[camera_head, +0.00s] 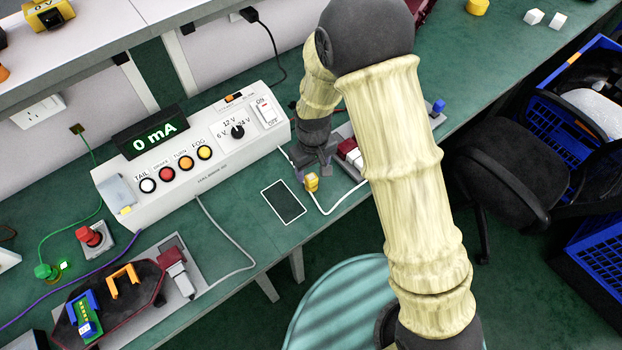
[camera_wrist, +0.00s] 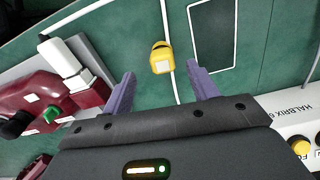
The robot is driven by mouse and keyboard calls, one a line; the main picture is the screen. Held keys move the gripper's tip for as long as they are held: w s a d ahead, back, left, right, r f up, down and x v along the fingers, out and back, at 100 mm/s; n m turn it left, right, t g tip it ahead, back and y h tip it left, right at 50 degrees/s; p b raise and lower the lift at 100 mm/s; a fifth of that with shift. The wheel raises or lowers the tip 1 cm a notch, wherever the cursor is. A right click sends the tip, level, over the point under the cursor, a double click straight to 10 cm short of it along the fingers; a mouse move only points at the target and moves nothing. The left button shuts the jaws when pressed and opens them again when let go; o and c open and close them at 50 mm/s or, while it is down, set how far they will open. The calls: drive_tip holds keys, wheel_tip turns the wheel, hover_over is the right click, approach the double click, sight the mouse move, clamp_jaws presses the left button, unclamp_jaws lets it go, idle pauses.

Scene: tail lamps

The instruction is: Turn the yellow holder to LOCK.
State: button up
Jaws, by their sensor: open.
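The yellow holder (camera_head: 312,183) is a small piece on the green bench beside a black rectangle outlined in white, with a white cable at it. In the wrist view the holder (camera_wrist: 161,58) lies ahead of my gripper (camera_wrist: 163,82), between the lines of the two purple fingers. My gripper is open and empty, and in the head view my gripper (camera_head: 313,173) is just above and behind the holder. Any LOCK marking is too small to see or hidden.
A white test box (camera_head: 195,160) with a 0 mA display stands to the left. A red lamp with white connectors (camera_head: 350,152) lies close by on the right, also in the wrist view (camera_wrist: 68,95). The black outlined rectangle (camera_head: 284,201) is clear.

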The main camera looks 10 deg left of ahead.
sight(312, 176)
drive_tip(key=shift+a+f+p, duration=0.2)
drive_tip(key=shift+f+p, duration=0.2)
drive_tip(key=shift+f, duration=2.2)
drive_tip(key=c, duration=1.1)
